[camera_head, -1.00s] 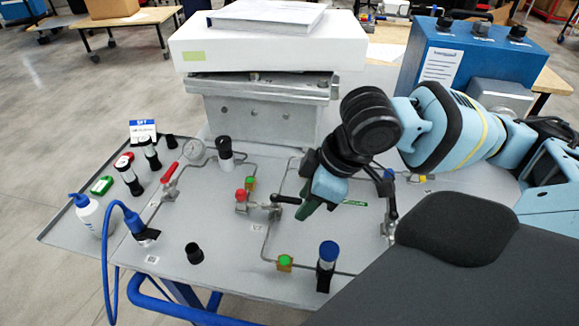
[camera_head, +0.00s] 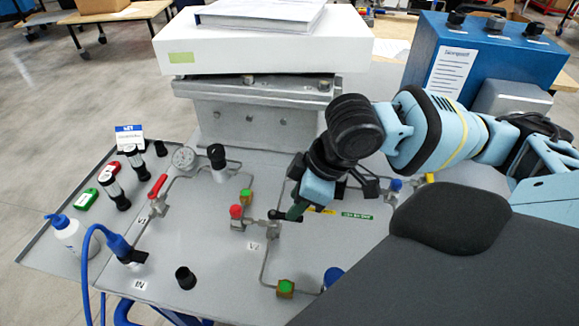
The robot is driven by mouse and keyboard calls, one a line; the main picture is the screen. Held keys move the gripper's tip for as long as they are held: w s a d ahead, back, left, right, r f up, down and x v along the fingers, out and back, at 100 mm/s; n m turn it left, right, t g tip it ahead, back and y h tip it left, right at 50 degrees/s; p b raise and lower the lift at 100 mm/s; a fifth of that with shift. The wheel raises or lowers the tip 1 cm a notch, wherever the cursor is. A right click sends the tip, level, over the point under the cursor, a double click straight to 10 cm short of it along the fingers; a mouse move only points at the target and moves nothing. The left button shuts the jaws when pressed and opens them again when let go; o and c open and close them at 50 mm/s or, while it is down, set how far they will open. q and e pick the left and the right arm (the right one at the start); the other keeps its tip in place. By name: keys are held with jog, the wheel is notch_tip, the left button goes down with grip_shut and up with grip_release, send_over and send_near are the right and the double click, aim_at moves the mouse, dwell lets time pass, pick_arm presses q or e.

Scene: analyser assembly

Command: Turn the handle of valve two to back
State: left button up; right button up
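Valve two stands on the grey panel (camera_head: 200,270) in the middle of the head view, beside a V2 label (camera_head: 254,246). Its metal body (camera_head: 262,226) carries a black handle (camera_head: 279,214) that points to the right. My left gripper is out of view.
Red and green caps (camera_head: 246,196) sit close to valve two. A white bottle (camera_head: 68,234) and blue hose (camera_head: 88,262) are at the left edge. A metal block (camera_head: 255,125) stands behind.

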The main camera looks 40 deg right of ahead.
jog(key=shift+x, duration=1.8)
grip_shut()
